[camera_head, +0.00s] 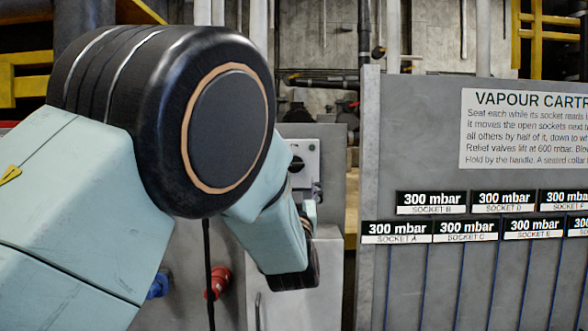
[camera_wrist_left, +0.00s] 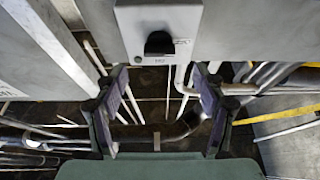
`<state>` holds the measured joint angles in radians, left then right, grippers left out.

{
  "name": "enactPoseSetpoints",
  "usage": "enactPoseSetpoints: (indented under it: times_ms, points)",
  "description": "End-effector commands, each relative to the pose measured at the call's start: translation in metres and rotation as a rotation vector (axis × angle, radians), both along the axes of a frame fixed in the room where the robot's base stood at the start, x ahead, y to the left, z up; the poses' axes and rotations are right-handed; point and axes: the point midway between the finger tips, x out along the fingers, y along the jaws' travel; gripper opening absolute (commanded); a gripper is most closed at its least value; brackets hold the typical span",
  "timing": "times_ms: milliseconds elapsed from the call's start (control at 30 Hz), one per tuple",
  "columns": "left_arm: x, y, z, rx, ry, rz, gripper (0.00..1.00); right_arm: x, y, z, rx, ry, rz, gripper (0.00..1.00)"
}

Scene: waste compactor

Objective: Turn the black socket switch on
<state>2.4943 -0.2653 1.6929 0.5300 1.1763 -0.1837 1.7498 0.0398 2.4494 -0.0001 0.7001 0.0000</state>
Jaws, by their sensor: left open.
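The black socket switch is a dark rotary knob (camera_wrist_left: 159,43) on a light grey box (camera_wrist_left: 186,18), at the top middle of the left wrist view. In the head view the knob (camera_head: 296,164) shows partly, at the edge of my left arm. My left gripper (camera_wrist_left: 160,82) is open and empty, with its two fingers spread below the knob in the wrist view and apart from it. In the head view the left gripper (camera_head: 311,196) is mostly hidden behind my arm, just below the box. My right gripper is not in view.
A grey panel (camera_head: 420,110) with a text sign (camera_head: 525,130) and several 300 mbar socket displays (camera_head: 470,230) stands to the right. A red fitting (camera_head: 218,282) and a blue fitting (camera_head: 159,284) sit low at left. Pipes (camera_wrist_left: 150,132) run behind the gripper.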

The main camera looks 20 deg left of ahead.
Motion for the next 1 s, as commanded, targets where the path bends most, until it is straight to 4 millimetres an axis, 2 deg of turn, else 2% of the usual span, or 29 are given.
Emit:
enactPoseSetpoints:
  times_ms: [167,600,800,1000]
  points:
    - [0.0,0.0,0.004,-0.001,-0.004,0.0,0.7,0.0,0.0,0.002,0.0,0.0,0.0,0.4]
    - [0.05,0.015,0.024,-0.002,-0.002,0.0,0.7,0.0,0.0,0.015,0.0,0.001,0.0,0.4]
    - [0.063,0.019,0.03,-0.001,-0.002,0.001,0.7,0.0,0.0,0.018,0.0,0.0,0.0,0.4]
    - [0.068,0.02,0.031,0.0,-0.001,0.0,0.7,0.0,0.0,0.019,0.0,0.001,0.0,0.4]
